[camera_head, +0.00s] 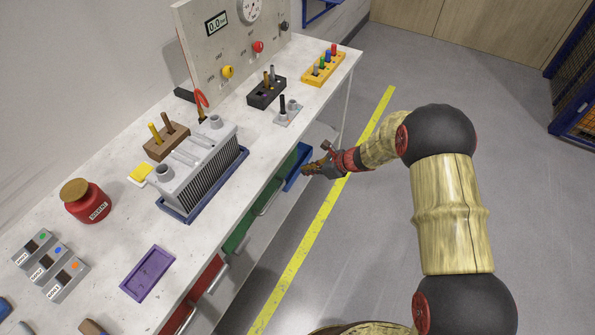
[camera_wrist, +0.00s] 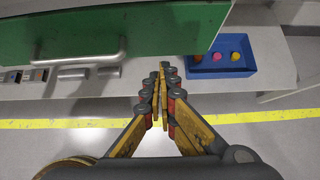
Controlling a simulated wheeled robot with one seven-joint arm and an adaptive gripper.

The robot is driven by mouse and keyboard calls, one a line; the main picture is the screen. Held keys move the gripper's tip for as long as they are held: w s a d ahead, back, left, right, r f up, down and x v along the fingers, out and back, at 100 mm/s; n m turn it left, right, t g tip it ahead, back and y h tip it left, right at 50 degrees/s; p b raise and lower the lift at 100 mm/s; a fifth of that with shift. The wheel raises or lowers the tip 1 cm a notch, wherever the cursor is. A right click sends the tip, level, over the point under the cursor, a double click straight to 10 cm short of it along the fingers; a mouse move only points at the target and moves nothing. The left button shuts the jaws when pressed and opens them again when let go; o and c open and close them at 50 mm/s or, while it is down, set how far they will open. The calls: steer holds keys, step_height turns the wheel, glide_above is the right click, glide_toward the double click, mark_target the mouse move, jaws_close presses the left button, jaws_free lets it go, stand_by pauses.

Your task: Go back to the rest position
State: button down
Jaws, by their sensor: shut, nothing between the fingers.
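My gripper (camera_head: 311,170) is in front of the workbench's front edge in the head view, at the height of the drawers and below the worktop. It is beside the blue bin (camera_head: 297,168). In the wrist view my gripper (camera_wrist: 160,68) is shut and empty, its fingertips together in front of the green drawer front (camera_wrist: 180,28). I cannot tell whether the fingertips touch anything. The arm reaches in from the right over the floor.
The workbench (camera_head: 95,265) carries a grey finned unit (camera_head: 205,165), a red jar (camera_head: 87,203), a purple tray (camera_head: 148,273) and a gauge panel (camera_head: 235,50). The blue bin (camera_wrist: 250,55) holds small coloured balls. Open floor (camera_head: 345,255) with a yellow line (camera_head: 300,256) lies to the right.

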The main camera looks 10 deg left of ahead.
steer(key=p+v, duration=0.1)
steer(key=v, duration=0.5)
steer(key=shift+s+d+p, duration=0.2)
steer(key=shift+p, duration=0.1)
steer(key=s+d+r+n+g+h, duration=0.1)
steer(key=s+d+r+n+g, duration=0.1)
steer(key=s+n, duration=0.4)
steer(key=s+d+r+n+g+h, duration=0.1)
steer(key=s+d+n+g, duration=0.1)
steer(key=s+n, duration=0.45)
steer(key=s+d+r+n+t+h, duration=0.2)
steer(key=s+d+r, duration=0.4)
steer(key=r, duration=0.4)
steer(key=s+d+r+n+t+h, duration=0.2)
steer(key=s+d+r+n, duration=0.2)
steer(key=s+r, duration=0.4)
steer(key=s+d+r+n+t+h, duration=0.2)
steer(key=s+d+r, duration=0.5)
steer(key=r, duration=0.5)
steer(key=shift+s+d+n+t, duration=0.35)
steer(key=shift+s+n, duration=0.2)
steer(key=shift+n, duration=0.2)
